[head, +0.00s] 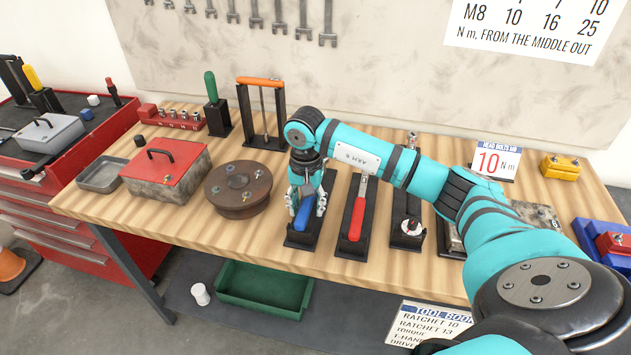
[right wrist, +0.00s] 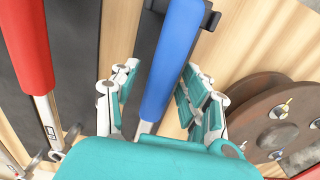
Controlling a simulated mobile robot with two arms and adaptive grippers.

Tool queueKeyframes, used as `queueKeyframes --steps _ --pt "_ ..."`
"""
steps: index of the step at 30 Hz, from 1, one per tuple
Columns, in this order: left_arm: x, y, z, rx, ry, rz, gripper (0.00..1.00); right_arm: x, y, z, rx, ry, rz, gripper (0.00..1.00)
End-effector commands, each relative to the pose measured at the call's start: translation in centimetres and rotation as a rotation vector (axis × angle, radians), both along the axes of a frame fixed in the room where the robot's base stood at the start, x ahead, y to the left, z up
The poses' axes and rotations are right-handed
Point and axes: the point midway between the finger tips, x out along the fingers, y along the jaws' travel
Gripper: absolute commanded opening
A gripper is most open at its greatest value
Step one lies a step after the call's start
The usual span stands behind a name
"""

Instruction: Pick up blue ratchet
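The blue ratchet (head: 303,214) lies in a black holder (head: 296,239) near the front middle of the bench. Its long blue handle (right wrist: 172,60) and silver shaft show in the right wrist view. My right gripper (head: 306,204) is at the handle from above. In the right wrist view its fingers (right wrist: 157,98) stand apart, one on each side of the ratchet, with no clear grip on it. The ratchet's head is hidden under the gripper's palm. My left gripper is not in view.
A red-handled ratchet (head: 357,212) lies in the holder to the right. A brown round disc (head: 238,205) sits close on the left, beside a red-lidded box (head: 165,176). An orange-topped stand (head: 261,105) is behind. A green bin (head: 262,294) is below the bench.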

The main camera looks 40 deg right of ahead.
Motion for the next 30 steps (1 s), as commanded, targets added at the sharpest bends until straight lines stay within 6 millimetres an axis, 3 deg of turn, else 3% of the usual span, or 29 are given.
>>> queueKeyframes --steps 1,10,25,30 --pt "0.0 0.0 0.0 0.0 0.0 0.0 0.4 0.0 0.0 0.0 0.0 0.0 0.0 0.37" --pt "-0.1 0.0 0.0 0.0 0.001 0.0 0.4 0.0 0.0 0.0 -0.001 0.001 -0.001 0.0" --pt "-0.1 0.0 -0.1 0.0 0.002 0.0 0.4 0.1 0.0 0.3 0.0 -0.003 -0.001 0.0" --pt "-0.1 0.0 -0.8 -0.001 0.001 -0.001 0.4 0.2 -0.1 2.0 -0.001 -0.008 -0.001 0.0"
